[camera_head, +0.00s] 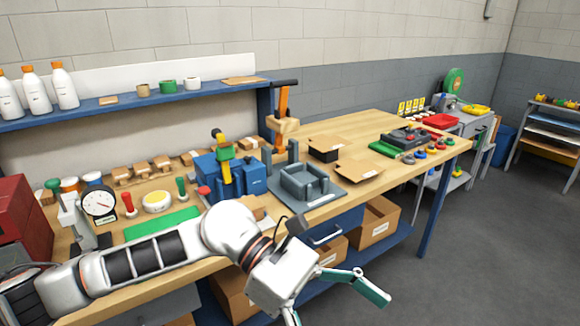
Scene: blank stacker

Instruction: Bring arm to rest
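My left arm reaches in from the lower left, in front of the workbench (400,125). Its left gripper (332,303) hangs beyond the bench's front edge, over the grey floor. One green-tipped finger spreads to the right; the other points down and is cut off by the bottom of the view. The fingers stand wide apart and nothing shows between them. My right gripper is not in view.
A grey fixture (305,185), a blue vise-like block (232,175), a dial gauge (98,203) and a green mat (160,224) are on the bench. Cardboard boxes (375,222) sit on the shelf below, near the gripper. Open floor (470,260) lies to the right.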

